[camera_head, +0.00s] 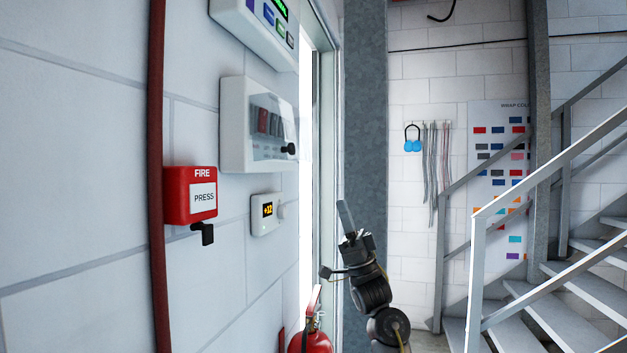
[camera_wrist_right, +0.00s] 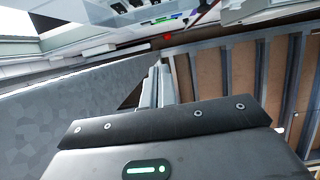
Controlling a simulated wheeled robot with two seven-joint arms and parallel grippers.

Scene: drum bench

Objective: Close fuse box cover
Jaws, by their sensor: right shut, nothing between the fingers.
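The white fuse box (camera_head: 230,124) is on the wall at the left of the head view. A black knob (camera_head: 290,149) sits at the cover's lower right. My right gripper (camera_head: 345,216) is to the right of the box and lower in the picture, apart from it, pointing up. Its fingers are together and empty; they also show in the right wrist view (camera_wrist_right: 155,86). My left gripper is not in view.
A panel with coloured buttons (camera_head: 262,28) is above the fuse box. A red fire call box (camera_head: 190,195) and a small display unit (camera_head: 265,213) are below it. A fire extinguisher (camera_head: 311,341) stands low, left of my right arm. A grey column (camera_head: 365,120) rises behind the arm.

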